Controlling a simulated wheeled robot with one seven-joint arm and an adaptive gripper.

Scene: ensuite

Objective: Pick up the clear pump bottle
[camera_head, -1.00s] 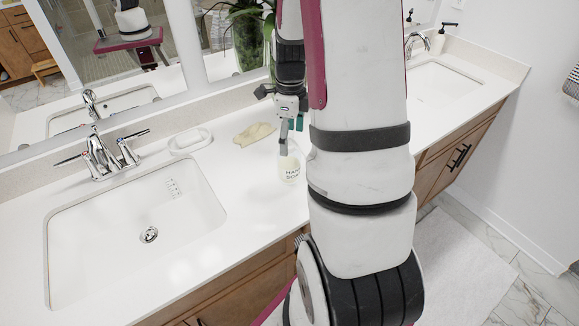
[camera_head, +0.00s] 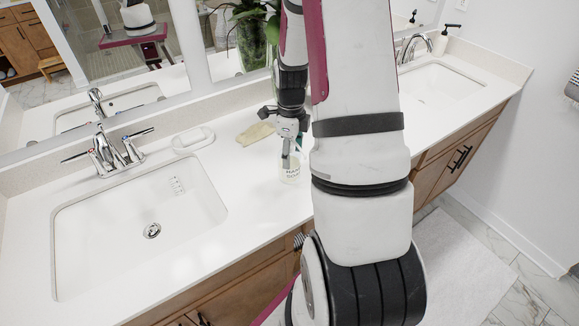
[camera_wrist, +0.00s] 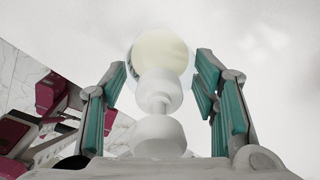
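The clear pump bottle (camera_head: 290,174) stands upright on the white counter, right of the near sink, with a "HAND SOAP" label. My gripper (camera_head: 290,158) points down over it, its fingers around the bottle's upper part. In the wrist view, the bottle's white pump (camera_wrist: 158,90) and pale yellowish body lie between the teal finger pads of my gripper (camera_wrist: 160,68). The gripper is open, with gaps showing on both sides. The head view partly hides the pump behind the gripper.
A beige cloth (camera_head: 255,133) and a white soap dish (camera_head: 193,138) lie behind and left of the bottle. The near sink (camera_head: 75,215) is at left. A second bottle with a black pump (camera_head: 441,42) stands by the far sink. A plant vase (camera_head: 252,45) is at the back.

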